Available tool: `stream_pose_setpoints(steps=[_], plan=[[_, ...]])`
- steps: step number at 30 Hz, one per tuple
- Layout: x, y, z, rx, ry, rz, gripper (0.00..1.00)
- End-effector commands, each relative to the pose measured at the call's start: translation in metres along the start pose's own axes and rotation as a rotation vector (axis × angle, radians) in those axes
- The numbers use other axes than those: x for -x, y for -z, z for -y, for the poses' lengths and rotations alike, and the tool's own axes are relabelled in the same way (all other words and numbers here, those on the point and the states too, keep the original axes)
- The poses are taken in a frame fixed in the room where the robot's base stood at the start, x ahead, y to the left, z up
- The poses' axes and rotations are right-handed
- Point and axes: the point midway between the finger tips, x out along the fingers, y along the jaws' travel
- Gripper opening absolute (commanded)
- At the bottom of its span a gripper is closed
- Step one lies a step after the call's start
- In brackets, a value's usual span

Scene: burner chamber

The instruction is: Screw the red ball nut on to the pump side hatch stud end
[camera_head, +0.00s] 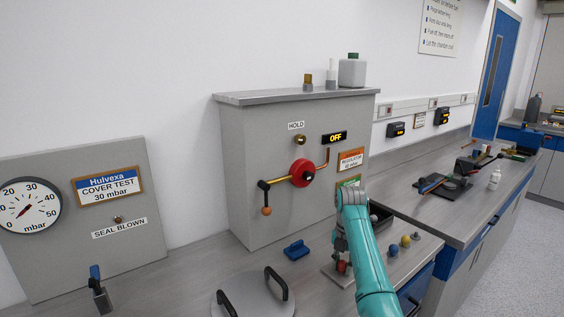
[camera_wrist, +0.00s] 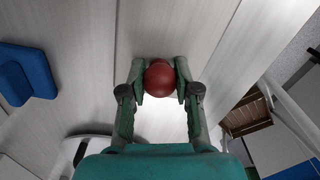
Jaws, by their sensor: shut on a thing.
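My gripper (camera_head: 342,262) points down over the bench at the middle of the head view, at the end of my teal arm. In the wrist view my gripper (camera_wrist: 160,85) is shut on the red ball nut (camera_wrist: 159,76), with one finger on each side of it. The red ball nut also shows low between the fingers in the head view (camera_head: 342,267), partly covered by them. The round grey hatch lid (camera_head: 250,300) with black handles lies to the left of my gripper. I cannot make out the pump side stud end in either view.
A blue block-like piece (camera_head: 296,250) lies on the bench behind the lid. A dark tray (camera_head: 380,216) stands behind my arm.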

Motion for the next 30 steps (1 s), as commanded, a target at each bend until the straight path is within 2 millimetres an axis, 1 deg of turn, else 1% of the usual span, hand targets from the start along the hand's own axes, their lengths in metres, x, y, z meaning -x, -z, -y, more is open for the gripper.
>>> stream_pose_setpoints(steps=[21,25,30], plan=[[-0.0032,0.0009,0.0003,-0.808,0.003,-0.003,0.00],[-0.0036,0.0010,0.0003,-0.913,0.004,-0.003,0.00],[-0.0041,0.0013,0.0003,-0.952,0.004,-0.003,0.00]])
